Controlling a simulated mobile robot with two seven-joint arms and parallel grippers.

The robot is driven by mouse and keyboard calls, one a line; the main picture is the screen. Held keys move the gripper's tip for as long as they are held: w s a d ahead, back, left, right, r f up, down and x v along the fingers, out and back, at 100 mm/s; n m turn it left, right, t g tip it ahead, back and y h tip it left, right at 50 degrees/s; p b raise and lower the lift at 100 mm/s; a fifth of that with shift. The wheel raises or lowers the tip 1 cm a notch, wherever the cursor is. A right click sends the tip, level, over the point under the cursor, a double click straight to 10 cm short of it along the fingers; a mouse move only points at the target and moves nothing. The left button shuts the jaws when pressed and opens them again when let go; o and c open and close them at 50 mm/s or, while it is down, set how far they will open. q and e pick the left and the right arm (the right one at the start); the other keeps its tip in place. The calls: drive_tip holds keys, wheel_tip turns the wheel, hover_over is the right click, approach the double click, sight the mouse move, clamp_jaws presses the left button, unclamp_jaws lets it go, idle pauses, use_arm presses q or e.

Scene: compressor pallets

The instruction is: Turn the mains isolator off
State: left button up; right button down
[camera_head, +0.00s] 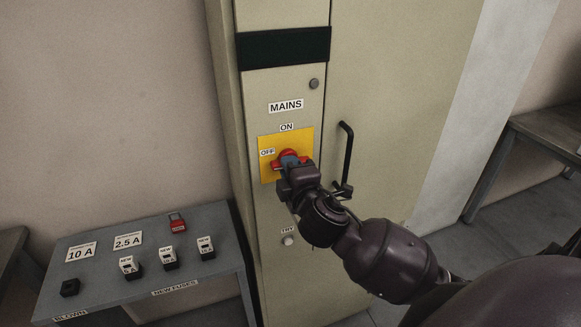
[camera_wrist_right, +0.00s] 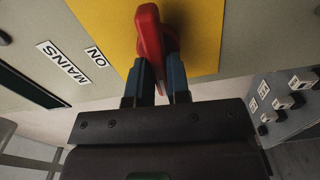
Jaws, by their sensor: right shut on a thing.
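The mains isolator is a red rotary handle (camera_head: 284,153) on a yellow plate (camera_head: 267,172) in the cabinet's front. The ON label (camera_head: 287,127) is above the plate and the OFF label (camera_head: 267,152) is at the handle's left. The handle appears to lie roughly crosswise, its left end near OFF. My right gripper (camera_head: 291,161) is at the handle and hides part of it. In the wrist view its blue fingers (camera_wrist_right: 161,80) are shut on the red handle (camera_wrist_right: 150,45), one on each side. My left gripper is not in view.
A black door handle (camera_head: 346,155) stands out just right of the isolator. A TRY button (camera_head: 288,239) is below it. A grey bench (camera_head: 110,300) with fuses and a red padlock (camera_head: 177,223) stands at the left. Another table (camera_head: 545,130) is at the right.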

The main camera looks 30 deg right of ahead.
drive_tip(key=shift+n, duration=0.6)
drive_tip(key=c, duration=1.1)
unclamp_jaws()
drive_tip(key=shift+s+f, duration=0.1)
use_arm(q)
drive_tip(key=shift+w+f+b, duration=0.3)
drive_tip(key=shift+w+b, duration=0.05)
drive_tip(key=shift+b, duration=0.55)
use_arm(e)
drive_tip(key=v, duration=1)
drive_tip(key=shift+s, duration=0.3)
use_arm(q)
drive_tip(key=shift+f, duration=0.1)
use_arm(e)
drive_tip(key=shift+a, duration=0.1)
